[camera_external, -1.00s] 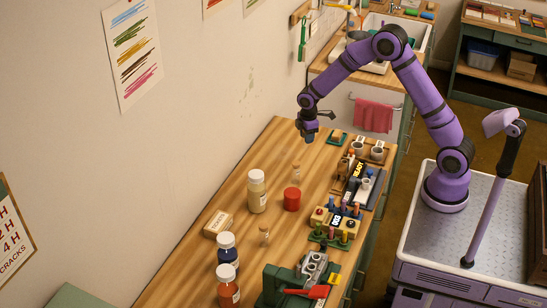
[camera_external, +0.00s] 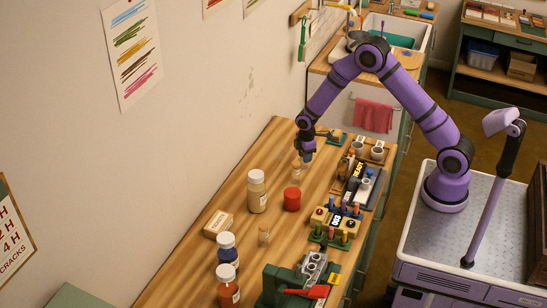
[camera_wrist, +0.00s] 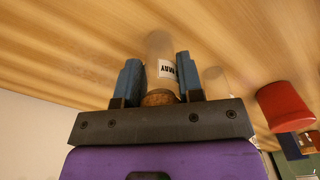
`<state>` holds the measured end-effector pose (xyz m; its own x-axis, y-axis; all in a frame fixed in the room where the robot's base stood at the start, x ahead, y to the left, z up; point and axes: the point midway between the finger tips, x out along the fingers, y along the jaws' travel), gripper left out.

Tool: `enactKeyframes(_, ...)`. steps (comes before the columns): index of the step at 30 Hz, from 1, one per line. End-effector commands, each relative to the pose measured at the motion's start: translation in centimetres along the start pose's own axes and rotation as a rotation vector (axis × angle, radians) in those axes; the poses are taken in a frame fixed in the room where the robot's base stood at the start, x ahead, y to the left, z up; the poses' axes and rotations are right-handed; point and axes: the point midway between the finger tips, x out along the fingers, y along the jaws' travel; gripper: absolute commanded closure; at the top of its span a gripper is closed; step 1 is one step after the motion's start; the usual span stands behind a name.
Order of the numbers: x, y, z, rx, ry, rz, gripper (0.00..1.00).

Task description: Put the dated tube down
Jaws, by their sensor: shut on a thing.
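My gripper (camera_wrist: 160,85) is shut on a clear glass tube (camera_wrist: 158,45) with a cork top. A white label with dark letters, seemingly a month, shows on the tube beside the right finger in the wrist view. The tube looks upright, with its cork near the palm. In the external view my gripper (camera_external: 304,157) is low over the far part of the wooden table (camera_external: 235,245). A small clear glass shape (camera_external: 297,172) shows just below it; I cannot tell whether it is the held tube or another one. Contact between tube and table is unclear.
A red pot (camera_external: 292,199) and a white-lidded jar (camera_external: 257,190) stand close by. Racks and a block marked READY (camera_external: 355,182) fill the right side. Bare wood lies to the left of my gripper.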

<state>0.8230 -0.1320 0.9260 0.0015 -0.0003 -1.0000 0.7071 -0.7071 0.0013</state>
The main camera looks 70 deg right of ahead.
Motion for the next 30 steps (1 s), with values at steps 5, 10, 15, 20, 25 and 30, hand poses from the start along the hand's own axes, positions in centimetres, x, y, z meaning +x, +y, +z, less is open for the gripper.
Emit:
enactKeyframes(5, 0.3, 0.0, 0.0, 0.000, -0.001, -0.001, 0.88)
enactKeyframes(10, 0.3, 0.0, 0.0, 0.000, -0.001, 0.000, 0.40)
enactKeyframes(15, 0.3, 0.0, 0.0, 0.000, -0.001, 0.000, 0.40)
enactKeyframes(20, -0.2, 0.0, 0.0, 0.000, 0.000, 0.001, 0.40)
enactKeyframes(25, -2.6, 0.1, 0.0, 0.001, 0.002, 0.003, 0.40)
enactKeyframes(30, -6.1, 0.1, 0.0, 0.000, 0.002, 0.003, 0.40)
